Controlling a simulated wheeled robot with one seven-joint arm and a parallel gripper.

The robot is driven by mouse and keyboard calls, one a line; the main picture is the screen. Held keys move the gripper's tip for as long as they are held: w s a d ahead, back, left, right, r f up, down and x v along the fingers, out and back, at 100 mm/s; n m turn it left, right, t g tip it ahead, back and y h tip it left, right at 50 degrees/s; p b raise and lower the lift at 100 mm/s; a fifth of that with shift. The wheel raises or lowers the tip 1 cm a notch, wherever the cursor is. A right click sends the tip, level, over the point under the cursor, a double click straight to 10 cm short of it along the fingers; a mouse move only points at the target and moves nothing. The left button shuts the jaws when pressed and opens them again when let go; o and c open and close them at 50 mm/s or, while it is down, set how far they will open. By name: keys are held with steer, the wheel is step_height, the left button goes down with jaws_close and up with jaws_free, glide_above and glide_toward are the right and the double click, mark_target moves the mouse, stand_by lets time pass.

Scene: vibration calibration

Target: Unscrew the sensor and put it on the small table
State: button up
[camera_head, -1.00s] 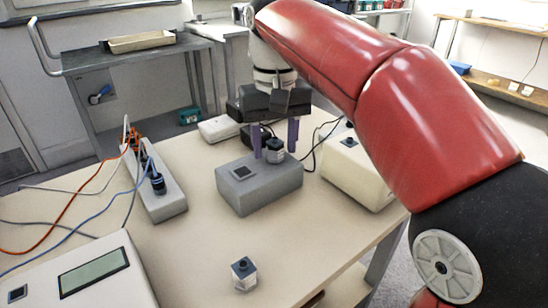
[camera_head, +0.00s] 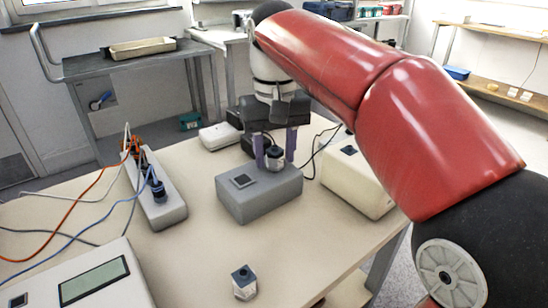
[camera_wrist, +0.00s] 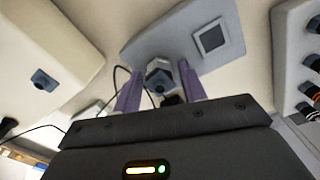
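The sensor (camera_head: 275,158) is a small grey cylinder-like piece standing upright on the grey box (camera_head: 250,204), which has a dark square on its top. My gripper (camera_head: 275,159) points down over the box, with one purple finger on each side of the sensor. In the wrist view the sensor (camera_wrist: 159,75) sits between the fingertips (camera_wrist: 160,88). A gap shows beside the left finger; the right finger is very close, and contact there is unclear. A grey cart-like table (camera_head: 85,62) stands at the back left.
A white instrument with a display (camera_head: 95,280) is at near left. A power strip (camera_head: 165,205) with plugs and cables lies behind it. A cream box (camera_head: 350,180) stands right of the grey box. A tray (camera_head: 143,47) rests on the cart. The table front is mostly clear.

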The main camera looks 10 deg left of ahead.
steer(key=c, duration=0.7)
steer(key=shift+c, duration=0.2)
steer(key=shift+n+p, duration=0.35)
steer(key=shift+n, duration=0.35)
steer(key=shift+n+p, duration=0.45)
steer(key=shift+n, duration=0.75)
steer(key=shift+n, duration=0.3)
steer(key=shift+n+p, duration=0.3)
steer(key=shift+n, duration=0.2)
steer(key=shift+n+p, duration=0.45)
steer(key=shift+n, duration=0.85)
